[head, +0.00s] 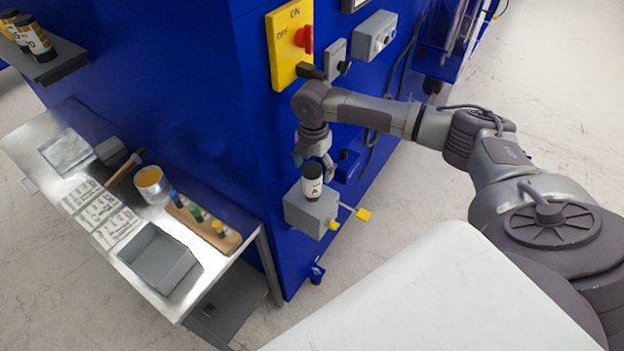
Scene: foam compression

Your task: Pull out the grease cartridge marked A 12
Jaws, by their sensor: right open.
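A cartridge (312,183) with a black top and a white label stands upright in a grey box-shaped holder (296,212) on the side of the blue machine. The label shows an "A"; the rest is too small to read. My right gripper (314,165) is open, pointing down just above and around the cartridge's top. I cannot tell whether its fingers touch the cartridge. My left gripper is not in view.
Yellow-tipped levers (362,214) stick out beside the holder. A yellow switch panel (291,45) is above. The metal table (222,205) at left holds a grey bin (160,262), sheets and tools. More cartridges (36,40) stand on a shelf at upper left.

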